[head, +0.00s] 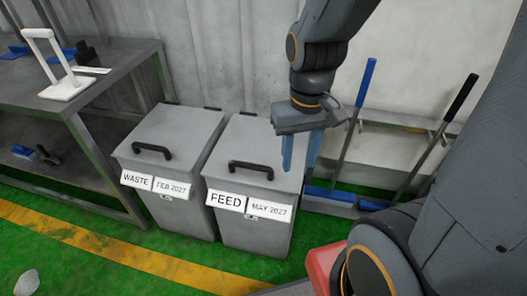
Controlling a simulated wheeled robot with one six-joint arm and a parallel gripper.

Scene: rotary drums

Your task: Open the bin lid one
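Two grey bins with flat lids stand side by side on the floor in the head view. The left bin (166,208) has labels reading WASTE and FEB 2027, and its lid (190,131) is shut with a black handle (152,151). The right bin (250,232) has labels reading FEED and MAY 2027, and its lid (240,145) is shut with a black handle (251,169). My gripper (298,168) points down over the right side of the FEED bin, right of its handle and apart from it. Its blue fingers are parted, with nothing seen between them.
A grey metal table (120,66) with a white stand (66,86) is at the left. A blue-handled tool (352,120) and a black-handled one (432,140) lean by the wall at right. Green floor with a yellow stripe (110,252) lies in front.

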